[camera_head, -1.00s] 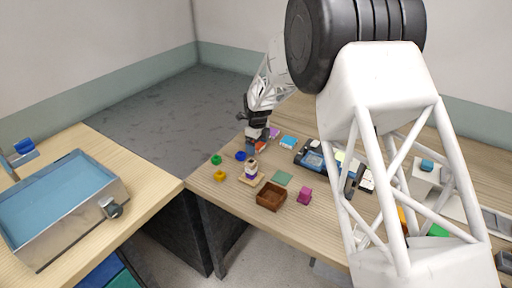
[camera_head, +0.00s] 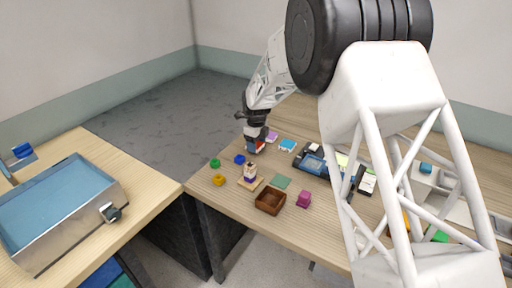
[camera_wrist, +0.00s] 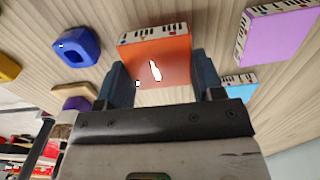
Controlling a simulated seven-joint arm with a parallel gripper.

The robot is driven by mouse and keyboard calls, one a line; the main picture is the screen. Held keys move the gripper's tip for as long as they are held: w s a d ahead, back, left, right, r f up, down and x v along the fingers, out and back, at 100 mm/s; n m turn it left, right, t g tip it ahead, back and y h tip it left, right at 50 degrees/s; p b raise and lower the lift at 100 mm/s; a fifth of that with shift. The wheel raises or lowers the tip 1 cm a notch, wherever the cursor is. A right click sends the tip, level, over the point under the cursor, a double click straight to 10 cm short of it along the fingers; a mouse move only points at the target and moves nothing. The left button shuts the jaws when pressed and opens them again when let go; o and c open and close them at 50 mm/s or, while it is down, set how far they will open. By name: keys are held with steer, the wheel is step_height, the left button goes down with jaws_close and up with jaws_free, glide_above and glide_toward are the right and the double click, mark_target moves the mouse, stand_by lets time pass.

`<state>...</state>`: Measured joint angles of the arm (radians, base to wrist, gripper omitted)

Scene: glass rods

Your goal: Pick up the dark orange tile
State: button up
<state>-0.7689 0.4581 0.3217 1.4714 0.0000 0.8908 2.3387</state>
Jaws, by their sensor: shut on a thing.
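The dark orange tile (camera_wrist: 155,68) sits between the two dark fingers of my gripper (camera_wrist: 162,88) in the wrist view. Its top has a white bottle-like mark, and its far side shows a piano-key pattern. My gripper is shut on it, with one finger at each side. In the head view, my gripper (camera_head: 254,145) is near the table's far left part, with a small orange patch of the tile (camera_head: 259,148) showing beside it. I cannot tell whether the tile is clear of the table.
A purple tile (camera_wrist: 278,32) and a light blue tile (camera_wrist: 240,84) lie to the right, and a blue ring (camera_wrist: 78,46) to the left. A brown box (camera_head: 270,202), a magenta cube (camera_head: 304,199) and a stacked tower (camera_head: 249,173) stand nearer the front edge.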

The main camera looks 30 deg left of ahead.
step_height(320, 180, up, 8)
steer(key=shift+f, duration=0.1)
stand_by(0.4)
stand_by(0.5)
